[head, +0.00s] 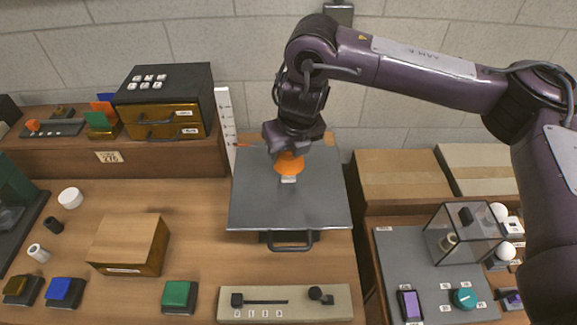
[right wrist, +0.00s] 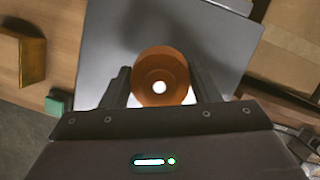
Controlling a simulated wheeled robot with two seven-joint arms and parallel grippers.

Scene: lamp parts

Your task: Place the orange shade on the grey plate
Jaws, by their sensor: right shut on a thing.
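The orange shade (head: 289,164) is at the far middle part of the grey plate (head: 285,207) in the head view. My right gripper (head: 290,148) comes down over it from above and is shut on it. In the right wrist view the shade (right wrist: 161,70) sits between the two fingers, with its round opening and a bright hole showing. The plate (right wrist: 225,45) lies beneath it. I cannot tell whether the shade touches the plate. A small white label shows just in front of the shade. My left gripper is not in view.
A black cabinet with drawers (head: 163,95) stands at the back left. A wooden block (head: 129,242) and several coloured buttons are left of the plate. A beige slider panel (head: 285,304) lies in front. A clear box (head: 462,234) stands at the right. The front of the plate is clear.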

